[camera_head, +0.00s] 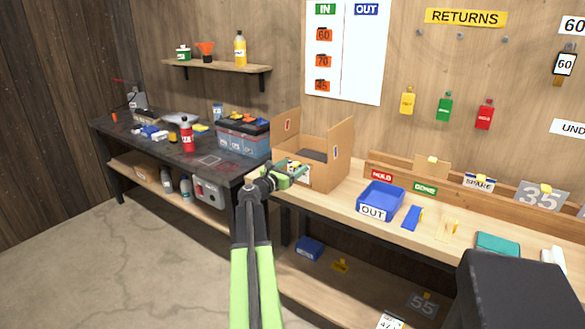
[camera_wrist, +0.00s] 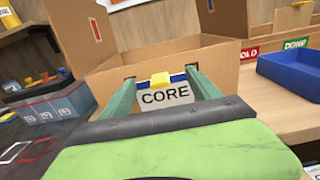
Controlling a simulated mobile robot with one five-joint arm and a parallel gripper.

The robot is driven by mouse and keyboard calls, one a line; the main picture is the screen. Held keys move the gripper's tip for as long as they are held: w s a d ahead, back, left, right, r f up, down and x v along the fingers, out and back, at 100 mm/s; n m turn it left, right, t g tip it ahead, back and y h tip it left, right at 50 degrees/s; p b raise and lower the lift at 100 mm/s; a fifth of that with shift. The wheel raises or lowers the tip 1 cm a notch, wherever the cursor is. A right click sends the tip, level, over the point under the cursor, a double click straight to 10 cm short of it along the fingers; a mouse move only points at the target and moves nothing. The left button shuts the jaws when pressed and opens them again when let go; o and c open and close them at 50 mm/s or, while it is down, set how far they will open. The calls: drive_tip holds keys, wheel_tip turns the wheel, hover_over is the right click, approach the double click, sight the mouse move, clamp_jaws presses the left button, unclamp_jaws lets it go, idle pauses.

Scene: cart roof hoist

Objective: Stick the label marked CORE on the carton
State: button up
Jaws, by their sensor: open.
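The carton (camera_head: 330,178) stands open on the wooden bench, its flaps raised. Its front wall (camera_wrist: 222,66) fills the middle of the wrist view. The white CORE label (camera_wrist: 165,96), with a yellow tab and blue strip at its top, is upright against the carton's front in the picture. My gripper (camera_head: 292,172) is at the carton's near face. In the wrist view my gripper (camera_wrist: 160,76) is open, with one green finger on each side of the label. I cannot tell whether the fingers touch the label or whether it is stuck to the carton.
A blue OUT bin (camera_head: 379,202) stands right of the carton. A grey-and-blue box (camera_head: 241,138) stands on the dark bench (camera_head: 160,146) to the left. Red HOLD (camera_head: 382,176) and green DONE (camera_head: 425,188) signs line the back rail. The floor (camera_head: 130,260) at front left is clear.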

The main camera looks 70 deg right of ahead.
drive_tip(key=v, duration=0.7)
idle(0.4)
